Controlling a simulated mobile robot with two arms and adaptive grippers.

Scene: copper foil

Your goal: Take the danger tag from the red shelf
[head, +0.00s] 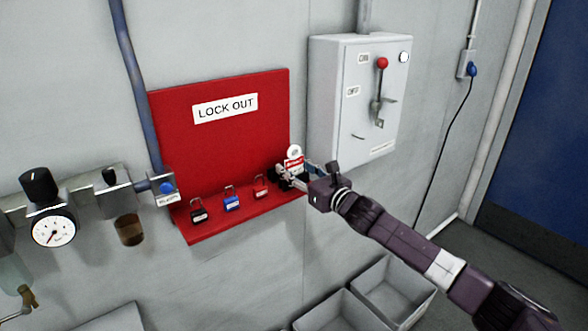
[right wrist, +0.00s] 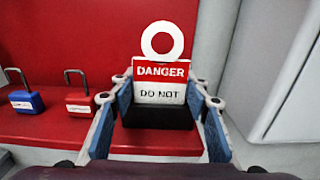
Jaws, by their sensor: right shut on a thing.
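The danger tag (right wrist: 160,82) is red and white with a white ring on top. It stands upright in a black holder (right wrist: 158,115) at the right end of the red shelf (head: 240,219). The tag also shows small in the head view (head: 294,165). My right gripper (head: 287,176) is at the tag. In the right wrist view its blue-padded fingers (right wrist: 160,100) are on either side of the tag, shut on it. The tag's lower part is hidden in the holder. My left gripper is not in view.
Black (head: 198,212), blue (head: 231,202) and red (head: 260,188) padlocks stand on the shelf left of the tag. A grey switch box (head: 345,110) with a red-knobbed lever is on the wall to the right. Grey bins (head: 395,285) lie below. A gauge (head: 53,229) is at left.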

